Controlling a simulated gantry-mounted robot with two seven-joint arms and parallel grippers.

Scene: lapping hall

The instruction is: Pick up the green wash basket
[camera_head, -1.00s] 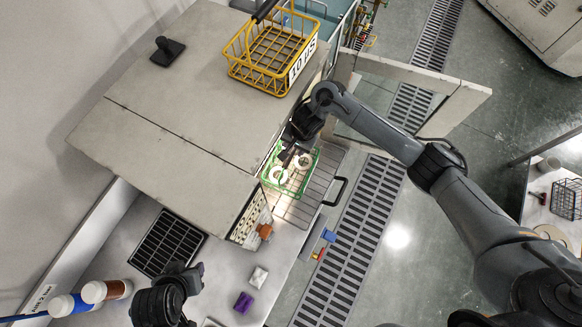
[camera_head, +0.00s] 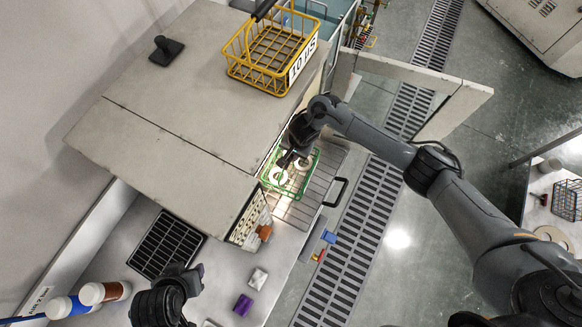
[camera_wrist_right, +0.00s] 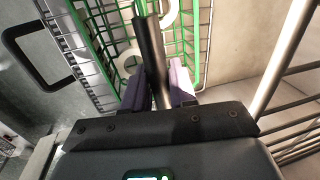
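The green wash basket (camera_head: 268,182) is a wire basket with white ring-shaped pieces in it. It sits on a wire rack (camera_head: 322,178) at the opening of the big grey cabinet. It also shows in the right wrist view (camera_wrist_right: 201,45), with a dark bar (camera_wrist_right: 148,45), apparently its handle, across it. My right gripper (camera_head: 289,158) is over the basket. In the right wrist view its fingers (camera_wrist_right: 159,88) lie either side of the bar; whether they press on it is unclear. My left gripper (camera_head: 198,280) is over the bench at lower left, apart from the basket; its fingers are unclear.
A yellow wire basket (camera_head: 236,62) and a dark handled block (camera_head: 167,51) stand on the cabinet top (camera_head: 180,90). An open door panel (camera_head: 415,75) juts out right of my right gripper. Bottles (camera_head: 103,292), a black grate (camera_head: 166,244) and small packets (camera_head: 258,278) lie on the bench.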

